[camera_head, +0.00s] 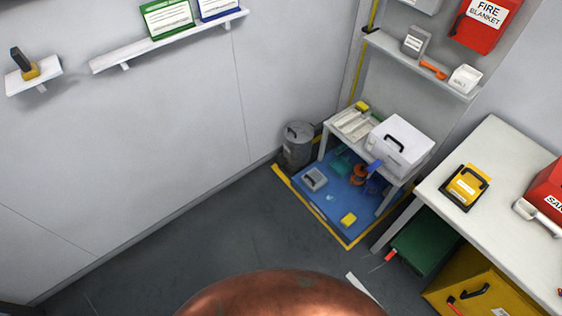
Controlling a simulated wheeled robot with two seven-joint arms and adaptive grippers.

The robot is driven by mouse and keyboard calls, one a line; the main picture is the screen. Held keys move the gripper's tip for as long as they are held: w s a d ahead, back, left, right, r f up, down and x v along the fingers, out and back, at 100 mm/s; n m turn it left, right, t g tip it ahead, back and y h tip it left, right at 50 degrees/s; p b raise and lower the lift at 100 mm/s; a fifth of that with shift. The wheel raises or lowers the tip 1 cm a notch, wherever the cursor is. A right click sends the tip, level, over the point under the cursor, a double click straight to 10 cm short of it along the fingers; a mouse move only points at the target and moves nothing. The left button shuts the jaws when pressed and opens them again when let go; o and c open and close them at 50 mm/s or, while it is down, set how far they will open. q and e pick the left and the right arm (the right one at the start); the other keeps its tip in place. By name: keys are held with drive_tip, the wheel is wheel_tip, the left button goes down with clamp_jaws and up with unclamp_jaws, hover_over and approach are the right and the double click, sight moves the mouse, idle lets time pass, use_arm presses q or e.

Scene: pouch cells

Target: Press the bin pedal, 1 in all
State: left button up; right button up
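A grey cylindrical bin (297,146) with a lid stands on the floor in the far corner, against the wall and left of a small table. Its lid looks closed. I cannot make out the pedal at this size. Neither of my grippers shows in the head view.
A small table (346,128) with a white box (399,147) stands over a blue mat (328,205) edged with yellow tape. A large table (490,150) stands at the right, with a green box (425,246) and a yellow cabinet (470,290) below. Grey floor (220,240) before the bin is clear.

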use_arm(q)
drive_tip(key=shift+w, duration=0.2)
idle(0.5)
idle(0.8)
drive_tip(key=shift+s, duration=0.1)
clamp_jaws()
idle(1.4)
